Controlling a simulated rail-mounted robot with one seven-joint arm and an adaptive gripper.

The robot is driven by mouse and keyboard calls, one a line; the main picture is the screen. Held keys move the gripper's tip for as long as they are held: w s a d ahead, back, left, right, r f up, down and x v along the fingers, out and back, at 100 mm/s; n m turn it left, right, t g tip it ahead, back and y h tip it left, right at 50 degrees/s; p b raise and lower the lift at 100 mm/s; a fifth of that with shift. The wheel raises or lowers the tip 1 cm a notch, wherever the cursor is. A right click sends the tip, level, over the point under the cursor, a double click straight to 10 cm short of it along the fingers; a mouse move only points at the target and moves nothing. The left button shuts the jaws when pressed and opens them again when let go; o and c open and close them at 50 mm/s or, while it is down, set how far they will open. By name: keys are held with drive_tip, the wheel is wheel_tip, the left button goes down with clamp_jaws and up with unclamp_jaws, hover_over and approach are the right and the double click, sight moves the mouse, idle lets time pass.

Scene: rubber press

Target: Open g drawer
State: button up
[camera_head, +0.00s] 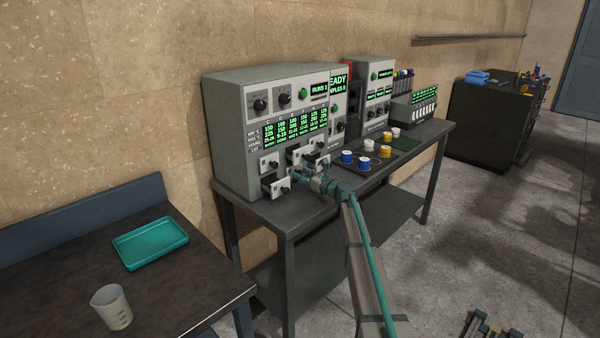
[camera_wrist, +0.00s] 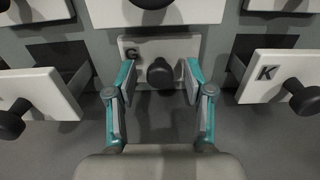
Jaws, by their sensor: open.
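The G drawer (camera_wrist: 185,46) has a white front marked G and a round black knob (camera_wrist: 160,72). It shows in the middle of the wrist view, set farther back than the drawers on either side. My gripper (camera_wrist: 159,78) is open, with one teal finger on each side of the knob. I see gaps between the fingers and the knob, so nothing is gripped. In the head view my gripper (camera_head: 318,172) is at the lower right of the drawer cabinet (camera_head: 228,140), and it and the arm partly hide the drawers there.
The K drawer (camera_wrist: 257,86) stands pulled out close to the right, and another drawer (camera_wrist: 50,92) stands out to the left. A drawer front (camera_wrist: 110,10) is directly above. Blue, yellow and white spools (camera_head: 366,162) sit on the bench to the right of my gripper.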

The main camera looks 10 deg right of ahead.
drive_tip(key=shift+x, duration=0.75)
clamp_jaws()
